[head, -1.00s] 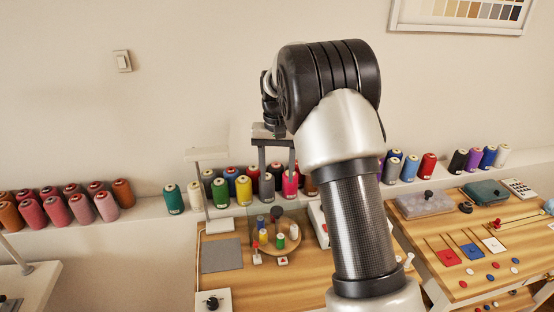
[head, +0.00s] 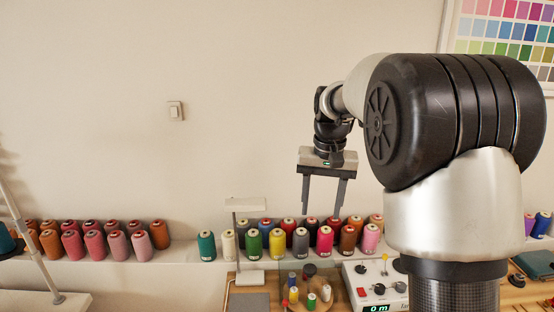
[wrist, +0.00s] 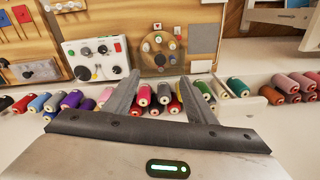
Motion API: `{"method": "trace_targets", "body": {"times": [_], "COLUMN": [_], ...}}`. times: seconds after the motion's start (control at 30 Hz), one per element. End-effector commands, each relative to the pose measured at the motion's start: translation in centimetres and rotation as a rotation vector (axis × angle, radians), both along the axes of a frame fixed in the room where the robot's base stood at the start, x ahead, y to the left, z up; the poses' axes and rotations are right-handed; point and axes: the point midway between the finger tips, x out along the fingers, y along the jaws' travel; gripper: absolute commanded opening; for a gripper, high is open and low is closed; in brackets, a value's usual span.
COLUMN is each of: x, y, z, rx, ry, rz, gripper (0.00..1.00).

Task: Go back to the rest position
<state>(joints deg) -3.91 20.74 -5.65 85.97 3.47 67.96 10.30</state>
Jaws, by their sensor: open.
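My gripper (head: 323,203) hangs in the air in front of the wall in the head view, fingers pointing down and set apart. It is open, and nothing shows between its fingers. In the wrist view my gripper (wrist: 163,85) also shows spread fingers, with the row of thread spools (wrist: 165,93) beyond them. My raised arm fills the right of the head view and hides part of the shelf and bench.
Thread spools (head: 277,244) line the wall shelf (head: 180,252) below my gripper. The bench holds a round spool stand (head: 322,304), a white control box (head: 362,270) and a lamp (head: 246,204). A colour chart (head: 500,25) hangs at upper right.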

Motion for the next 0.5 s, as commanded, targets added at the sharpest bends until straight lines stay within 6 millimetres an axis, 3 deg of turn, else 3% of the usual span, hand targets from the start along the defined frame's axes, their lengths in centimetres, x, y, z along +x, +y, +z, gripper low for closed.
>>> {"method": "trace_targets", "body": {"times": [0.03, 0.2, 0.37, 0.5], "x": [-2.3, -9.7, -16.9, -22.5], "y": [-0.1, -0.1, -0.1, -0.1], "z": [2.4, 6.6, 8.2, 7.7], "rx": [0.004, 0.003, -0.015, -0.041], "ry": [-0.035, -0.140, -0.237, -0.314], "rz": [0.012, 0.065, 0.119, 0.161], "gripper": [0.51, 0.51, 0.51, 0.51]}}
